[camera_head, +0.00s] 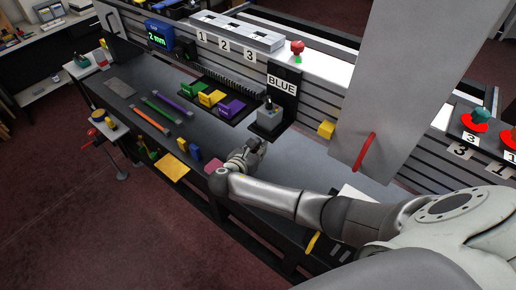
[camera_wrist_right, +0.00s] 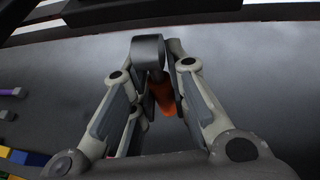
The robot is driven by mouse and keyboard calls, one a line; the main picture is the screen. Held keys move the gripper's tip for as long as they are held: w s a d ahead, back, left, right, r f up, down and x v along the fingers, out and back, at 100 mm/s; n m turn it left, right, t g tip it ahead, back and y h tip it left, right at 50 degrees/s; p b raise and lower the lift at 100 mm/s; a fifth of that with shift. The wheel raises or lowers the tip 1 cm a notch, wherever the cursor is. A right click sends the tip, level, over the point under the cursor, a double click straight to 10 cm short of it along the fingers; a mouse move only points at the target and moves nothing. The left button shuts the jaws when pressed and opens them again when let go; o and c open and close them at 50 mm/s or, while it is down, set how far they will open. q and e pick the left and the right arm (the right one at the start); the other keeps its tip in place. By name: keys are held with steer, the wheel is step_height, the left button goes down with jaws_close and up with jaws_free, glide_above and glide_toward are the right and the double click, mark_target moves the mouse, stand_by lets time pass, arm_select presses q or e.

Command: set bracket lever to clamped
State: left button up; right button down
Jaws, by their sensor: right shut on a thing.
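A grey block-shaped bracket (camera_head: 269,119) stands in front of the black panel labelled BLUE (camera_head: 283,98), on the bench. My right gripper (camera_head: 256,146) is just in front of and below it in the head view. In the right wrist view my right gripper (camera_wrist_right: 160,60) has its fingers closed around a dark grey rounded piece (camera_wrist_right: 148,50), which looks like the lever's end. An orange-red part (camera_wrist_right: 163,97) shows below it, between the fingers. The lever's full length and its exact setting are hidden by the gripper. My left gripper is not in view.
Purple, yellow and green blocks (camera_head: 232,108) sit in a rack left of the bracket. Coloured bars (camera_head: 155,111) lie further left on the bench. A large grey panel with a red handle (camera_head: 366,152) hangs at the right.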

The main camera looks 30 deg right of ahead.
steer(key=shift+f, duration=0.1)
steer(key=shift+w+d+r+n+t+h+b, duration=0.1)
steer(key=shift+d+n+t+h+b, duration=0.15)
steer(key=shift+t+h+b, duration=0.55)
steer(key=shift+w+d+r+n+t+h+b, duration=0.15)
steer(key=shift+d+t+h+b, duration=0.25)
steer(key=shift+h+b, duration=0.85)
steer(key=shift+w+d+r+n+t+h+b, duration=0.1)
steer(key=shift+d+n+t+h+b, duration=0.15)
steer(key=shift+t+h+b, duration=0.55)
steer(key=c, duration=1.4)
jaws_free()
steer(key=shift+a, duration=0.1)
